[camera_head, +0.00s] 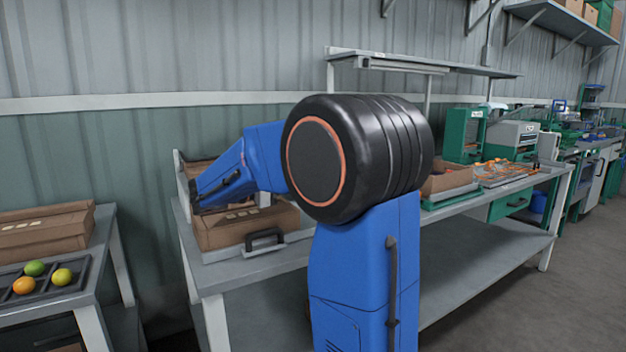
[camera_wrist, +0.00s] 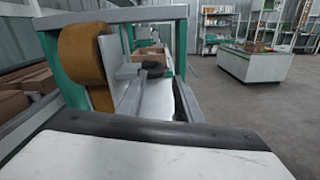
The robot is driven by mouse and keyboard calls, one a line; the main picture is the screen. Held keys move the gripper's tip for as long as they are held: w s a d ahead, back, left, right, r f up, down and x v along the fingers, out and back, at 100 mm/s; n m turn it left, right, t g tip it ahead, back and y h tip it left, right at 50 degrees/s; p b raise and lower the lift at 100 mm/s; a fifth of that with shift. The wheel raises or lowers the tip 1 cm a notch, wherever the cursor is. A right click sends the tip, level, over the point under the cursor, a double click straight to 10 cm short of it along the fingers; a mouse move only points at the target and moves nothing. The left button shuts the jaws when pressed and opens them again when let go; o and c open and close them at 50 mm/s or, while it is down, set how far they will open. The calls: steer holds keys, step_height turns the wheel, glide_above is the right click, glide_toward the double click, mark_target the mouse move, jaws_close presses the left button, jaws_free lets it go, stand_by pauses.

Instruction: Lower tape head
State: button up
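In the wrist view, a brown tape roll (camera_wrist: 84,52) stands upright on the tape head, beside a grey metal plate (camera_wrist: 122,72). A dark rounded piece shows just right of the plate. A green frame (camera_wrist: 58,58) with a grey top bar surrounds the roll. A black handle (camera_head: 265,238) sits on a grey plate in front of a brown carton (camera_head: 240,226).
The grey bench (camera_head: 225,276) runs right towards green machines (camera_head: 463,135) and an orange-marked tray (camera_head: 492,170). At left, a table holds a carton (camera_head: 45,236) and a dark tray (camera_head: 84,270) with several fruits. Open floor (camera_head: 560,310) lies at right.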

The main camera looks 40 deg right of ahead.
steer(key=v, duration=1.1)
steer(key=shift+a, duration=0.25)
steer(key=shift+f, duration=0.1)
steer(key=s+a+f+m+t+y, duration=0.3)
steer(key=s+f+y, duration=0.5)
steer(key=s+f, duration=0.65)
steer(key=s+a+f+m+t+y, duration=0.3)
steer(key=s+a+f+m+y, duration=0.1)
steer(key=a, duration=0.3)
steer(key=s+a+f+m+t+y, duration=0.3)
steer(key=s+a+f+m+y, duration=0.2)
steer(key=s+a+m, duration=0.1)
steer(key=shift+s+a, duration=0.55)
steer(key=shift+s, duration=0.15)
